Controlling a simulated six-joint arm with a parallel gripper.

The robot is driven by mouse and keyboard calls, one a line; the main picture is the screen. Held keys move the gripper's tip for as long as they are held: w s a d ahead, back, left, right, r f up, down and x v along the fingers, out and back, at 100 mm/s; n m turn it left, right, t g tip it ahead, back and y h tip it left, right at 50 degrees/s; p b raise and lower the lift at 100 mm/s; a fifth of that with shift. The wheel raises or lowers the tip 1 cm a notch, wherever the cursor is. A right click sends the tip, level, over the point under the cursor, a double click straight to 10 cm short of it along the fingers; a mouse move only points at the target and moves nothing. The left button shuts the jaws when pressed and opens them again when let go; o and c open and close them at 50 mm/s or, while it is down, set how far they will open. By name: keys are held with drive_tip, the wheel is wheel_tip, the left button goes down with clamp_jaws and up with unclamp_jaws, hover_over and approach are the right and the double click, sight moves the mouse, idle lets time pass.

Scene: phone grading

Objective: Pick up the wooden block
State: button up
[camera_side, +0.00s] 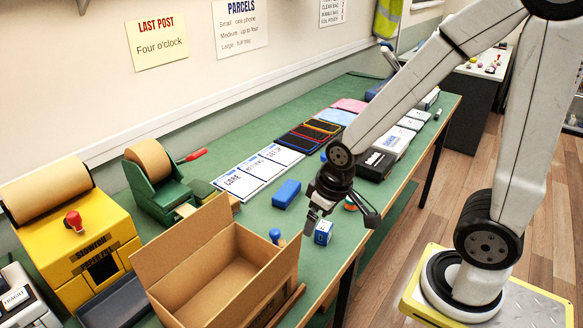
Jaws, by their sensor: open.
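No object is clearly recognisable as a wooden block. A small tan piece (235,202) shows behind the open carton, partly hidden by its flap, and I cannot tell if it is wood. My gripper (340,217) is open and points down over the front of the green bench. A small blue and white box (323,233) lies below and between its fingers, and I cannot tell if they touch it. A blue block-like item (286,194) lies to the left of my gripper, apart from it.
An open cardboard carton (172,285) stands at the bench front, with a blue-knobbed stamp (275,236) by it. A green tape dispenser (160,185) and yellow machine (85,240) stand left. White label sheets (240,184), dark trays (308,135) and boxes (393,141) lie farther back.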

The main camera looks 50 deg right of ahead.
drive_tip(key=shift+m+g, duration=0.4)
drive_tip(key=w+f, duration=0.2)
drive_tip(key=w, duration=0.8)
drive_tip(key=w+d+f, duration=0.1)
drive_tip(key=w+f, duration=0.1)
drive_tip(key=w, duration=0.8)
drive_tip(key=w+d+f, duration=0.1)
drive_tip(key=w+f, duration=0.1)
drive_tip(key=w, duration=0.8)
drive_tip(key=shift+d+f, duration=0.1)
drive_tip(key=shift+f, duration=0.25)
drive_tip(key=shift+w+f, duration=0.25)
drive_tip(key=shift+w, duration=0.15)
drive_tip(key=shift+w+f, duration=0.15)
drive_tip(key=shift+f, duration=1.15)
drive_tip(key=shift+w+d+f, duration=0.1)
drive_tip(key=shift+w+f, duration=0.1)
drive_tip(key=shift+f, duration=1.1)
drive_tip(key=shift+w+d+f, duration=0.1)
drive_tip(key=shift+w+f, duration=0.05)
drive_tip(key=shift+f, duration=1.1)
